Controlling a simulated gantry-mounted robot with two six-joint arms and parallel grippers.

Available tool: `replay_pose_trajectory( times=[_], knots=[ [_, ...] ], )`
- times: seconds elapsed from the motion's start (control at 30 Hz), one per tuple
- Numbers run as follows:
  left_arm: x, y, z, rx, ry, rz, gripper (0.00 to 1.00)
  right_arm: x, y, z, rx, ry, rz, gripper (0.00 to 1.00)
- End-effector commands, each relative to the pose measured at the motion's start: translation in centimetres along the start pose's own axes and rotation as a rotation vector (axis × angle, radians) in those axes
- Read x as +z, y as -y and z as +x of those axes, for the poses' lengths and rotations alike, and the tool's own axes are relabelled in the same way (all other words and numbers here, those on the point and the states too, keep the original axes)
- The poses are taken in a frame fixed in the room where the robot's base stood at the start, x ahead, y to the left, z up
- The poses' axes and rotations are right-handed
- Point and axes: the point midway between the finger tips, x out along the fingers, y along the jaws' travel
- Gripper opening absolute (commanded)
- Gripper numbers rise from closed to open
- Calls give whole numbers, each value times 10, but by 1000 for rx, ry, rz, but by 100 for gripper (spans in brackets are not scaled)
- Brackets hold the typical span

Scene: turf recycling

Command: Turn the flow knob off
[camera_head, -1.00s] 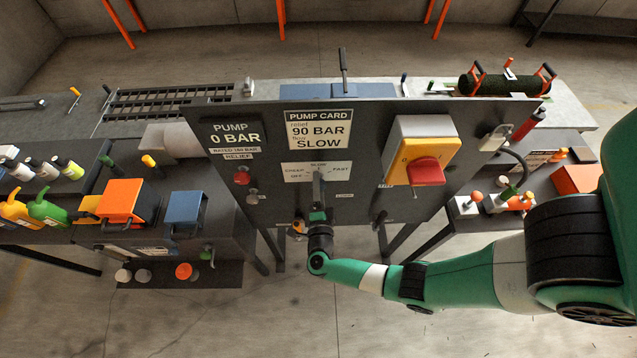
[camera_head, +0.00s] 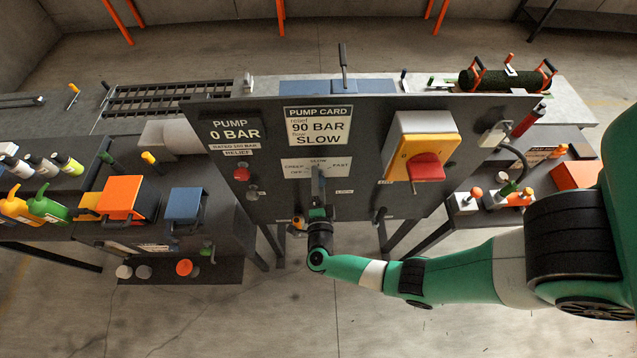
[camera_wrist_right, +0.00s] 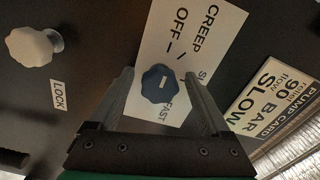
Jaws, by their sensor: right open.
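The flow knob (camera_wrist_right: 158,84) is a dark blue lobed knob with a short white mark, seen in the right wrist view. It sits on a white label plate (camera_wrist_right: 180,40) with the words CREEP, OFF and FAST legible; SLOW is partly hidden. My right gripper (camera_wrist_right: 159,76) is open, with one finger on each side of the knob. Gaps show between knob and fingers; I cannot tell any contact. In the head view my right gripper (camera_head: 318,185) reaches up to the label plate (camera_head: 300,168) on the dark panel and hides the knob. My left gripper is not in view.
The panel also carries a red relief knob (camera_head: 241,174), a PUMP 0 BAR display (camera_head: 231,130), a pump card (camera_head: 318,126) reading 90 BAR, SLOW, and a yellow box with a red switch (camera_head: 426,168). A pale knob (camera_wrist_right: 32,46) by a LOCK label stands near my gripper.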

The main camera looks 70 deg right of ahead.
Motion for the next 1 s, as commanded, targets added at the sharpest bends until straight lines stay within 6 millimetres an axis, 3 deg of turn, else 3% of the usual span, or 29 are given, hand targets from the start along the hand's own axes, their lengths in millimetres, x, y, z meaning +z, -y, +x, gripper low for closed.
replay_pose_trajectory(
  times=[0.17, 0.4, 0.53, 0.7, 1.0],
  knots=[
    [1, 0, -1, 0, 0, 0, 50, 2, 0, -24, -1, 7, -1, 82],
    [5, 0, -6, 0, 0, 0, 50, 2, -1, -82, -2, 10, 1, 82],
    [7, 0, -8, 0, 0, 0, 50, 2, -1, -104, -2, 6, 0, 82],
    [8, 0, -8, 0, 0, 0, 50, 0, 0, -115, 0, 1, -1, 82],
    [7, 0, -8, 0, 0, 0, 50, 0, 0, -115, 0, 0, -1, 82]
  ],
)
